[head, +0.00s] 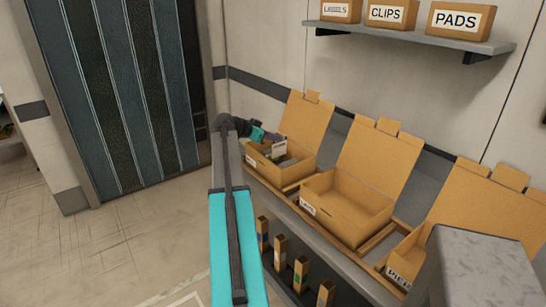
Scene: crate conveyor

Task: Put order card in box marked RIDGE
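My gripper (271,140) is at the end of my teal arm, over the leftmost open cardboard box (262,170). A small pale card-like piece (272,149) shows at its fingertips, above or in that box. I cannot tell whether the fingers are shut on it. Grey-green contents show inside the box. Its front label is too small to read, so I cannot tell which box is marked RIDGE. The middle open box (338,223) looks empty and its label is also unreadable. The right open box (398,262) has a partly hidden label that seems to start "PIER".
The boxes stand in a row on a grey conveyor or bench with wooden rails. Several wooden posts (281,250) stand below its front edge. A grey block (480,270) hides the lower right. A wall shelf (400,33) holds boxes labelled LABELS, CLIPS and PADS. Floor at left is clear.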

